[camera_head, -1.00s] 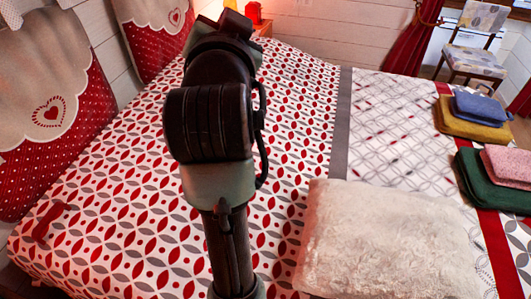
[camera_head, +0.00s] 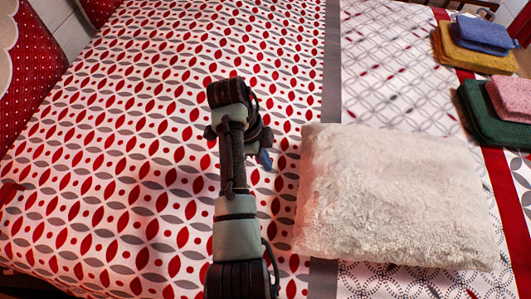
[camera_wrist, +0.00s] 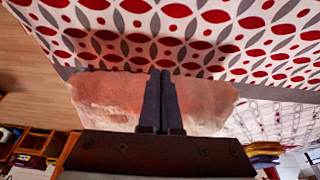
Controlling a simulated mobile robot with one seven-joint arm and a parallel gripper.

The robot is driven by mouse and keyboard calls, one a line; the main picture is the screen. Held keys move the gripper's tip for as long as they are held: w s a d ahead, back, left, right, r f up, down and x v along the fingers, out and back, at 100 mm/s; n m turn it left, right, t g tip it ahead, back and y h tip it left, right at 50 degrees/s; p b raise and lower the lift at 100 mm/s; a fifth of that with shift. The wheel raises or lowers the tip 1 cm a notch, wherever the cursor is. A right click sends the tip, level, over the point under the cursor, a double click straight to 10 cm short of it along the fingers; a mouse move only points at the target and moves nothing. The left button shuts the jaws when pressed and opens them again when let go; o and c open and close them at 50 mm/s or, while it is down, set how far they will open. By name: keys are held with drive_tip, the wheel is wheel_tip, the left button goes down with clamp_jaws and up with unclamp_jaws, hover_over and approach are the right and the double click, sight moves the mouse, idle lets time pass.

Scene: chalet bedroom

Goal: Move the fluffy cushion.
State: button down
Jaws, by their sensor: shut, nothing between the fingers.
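The fluffy cushion (camera_head: 395,195) is cream-white and lies flat on the bed, right of centre in the head view. In the wrist view the cushion (camera_wrist: 105,97) shows behind the fingers, tinted pinkish. My gripper (camera_wrist: 165,75) is shut and empty, its two dark fingers together in front of the cushion in that view. In the head view my arm stands just left of the cushion, and the end of it is mostly hidden behind the wrist. I cannot tell whether the fingers touch the cushion.
The bed (camera_head: 130,130) has a red, grey and white patterned cover with wide free room left of my arm. Folded blue and yellow towels (camera_head: 480,38) and green and pink towels (camera_head: 500,108) lie at the right. Red pillows (camera_head: 35,110) are at the left edge.

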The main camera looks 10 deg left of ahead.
sight(374, 184)
drive_tip(key=d+f, duration=0.4)
drive_tip(key=d, duration=0.1)
drive_tip(key=shift+d+f, duration=0.2)
drive_tip(key=shift+f, duration=0.2)
drive_tip(key=shift+w, duration=0.1)
drive_tip(key=d, duration=2.1)
drive_tip(key=shift+w+d, duration=0.1)
drive_tip(key=shift+d, duration=0.3)
